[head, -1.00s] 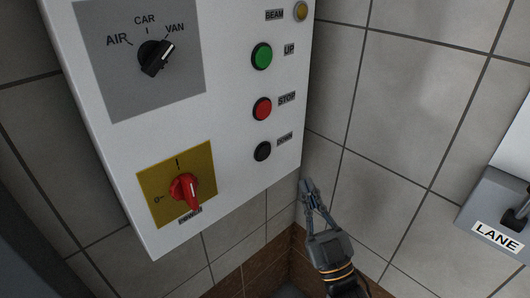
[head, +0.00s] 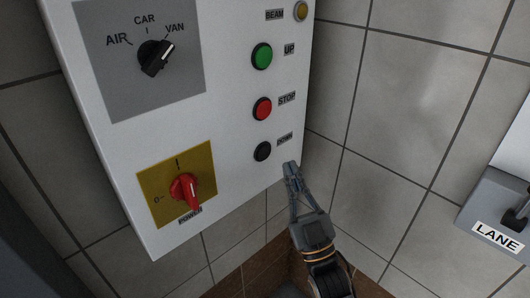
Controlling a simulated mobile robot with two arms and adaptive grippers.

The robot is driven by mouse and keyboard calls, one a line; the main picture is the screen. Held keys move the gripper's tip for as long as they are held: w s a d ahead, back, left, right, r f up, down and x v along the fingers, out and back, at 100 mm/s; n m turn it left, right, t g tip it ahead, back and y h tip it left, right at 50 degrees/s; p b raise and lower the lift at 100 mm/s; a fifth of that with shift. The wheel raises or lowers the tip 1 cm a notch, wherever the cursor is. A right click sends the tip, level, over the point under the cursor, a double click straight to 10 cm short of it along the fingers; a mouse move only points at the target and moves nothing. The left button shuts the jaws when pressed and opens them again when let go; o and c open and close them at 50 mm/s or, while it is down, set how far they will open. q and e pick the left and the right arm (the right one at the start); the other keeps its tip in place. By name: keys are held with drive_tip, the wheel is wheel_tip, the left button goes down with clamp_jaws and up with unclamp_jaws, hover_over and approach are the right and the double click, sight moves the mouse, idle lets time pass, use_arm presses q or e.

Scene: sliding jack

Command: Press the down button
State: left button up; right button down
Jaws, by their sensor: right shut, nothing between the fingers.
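The black down button (head: 263,152) sits on the white control panel (head: 225,120), below the red stop button (head: 262,108) and the green up button (head: 262,56). A DOWN label is beside it at the upper right. My right gripper (head: 290,166) is shut and empty. Its fingertips appear just right of and slightly below the down button, over the panel's lower right edge. They look apart from the button; their depth from the panel is hard to tell. My left gripper is not in view.
A red power switch (head: 184,190) on a yellow plate and a black AIR/CAR/VAN selector (head: 156,57) are on the panel's left. A yellowish BEAM light (head: 300,12) is at its top right. A grey LANE box (head: 497,215) is at the far right. Tiled wall lies between.

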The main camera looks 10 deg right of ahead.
sight(266, 137)
drive_tip(key=shift+w+a, duration=0.55)
drive_tip(key=shift+w, duration=0.3)
drive_tip(key=shift+w+a, duration=0.55)
drive_tip(key=shift+w, duration=0.3)
drive_tip(key=shift+w+a, duration=0.2)
drive_tip(key=shift+w, duration=0.15)
